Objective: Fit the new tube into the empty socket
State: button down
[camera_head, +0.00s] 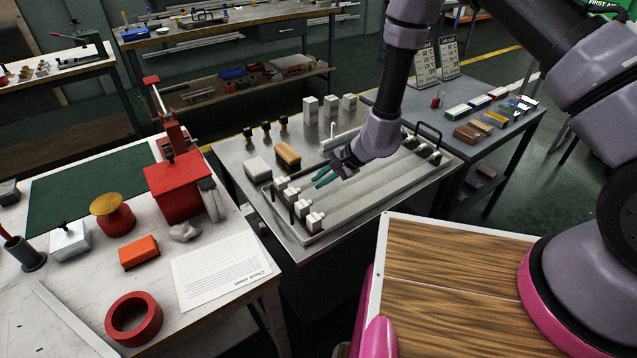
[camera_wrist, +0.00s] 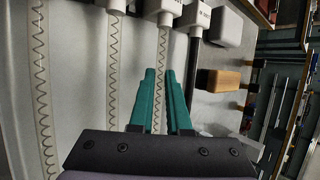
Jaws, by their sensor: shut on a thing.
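A metal tray (camera_head: 365,200) on the grey bench carries three rows of white end sockets, the near left one (camera_head: 314,222) among them. Three clear coil tubes run along the rows. In the wrist view, the left tube (camera_wrist: 40,90) and middle tube (camera_wrist: 115,80) lie away from my fingers. My gripper (camera_head: 322,179) reaches down over the far row, its teal fingers shut on the third tube (camera_wrist: 163,60), which also shows between them in the wrist view. That tube's end meets a white socket (camera_wrist: 163,8); I cannot tell whether it is seated. My wrist hides its other end.
A white block (camera_head: 258,168) and a tan block (camera_head: 287,156) stand behind the tray, with several upright pieces further back. A red press (camera_head: 178,185) stands on the left table. Small boxes (camera_head: 466,133) line the right table.

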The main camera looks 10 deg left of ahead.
notch_tip(320, 180, up, 10)
jog(key=w+d+r+m+t+h, duration=0.1)
jog(key=w+d+r+m+t, duration=0.2)
jog(key=w+d, duration=0.6)
jog(key=w+d+r+m+t+h, duration=0.15)
jog(key=w+d+m, duration=0.3)
jog(key=d, duration=0.75)
jog(key=w+d+r+m+t+h, duration=0.1)
jog(key=d+r+m, duration=0.3)
jog(key=d, duration=0.8)
jog(key=w+d+r+m+t+h, duration=0.2)
jog(key=d+r+m+h, duration=0.2)
jog(key=d, duration=0.8)
jog(key=shift+w+m, duration=0.4)
jog(key=shift+m, duration=0.45)
jog(key=shift+d+h, duration=0.15)
jog(key=shift+h, duration=0.1)
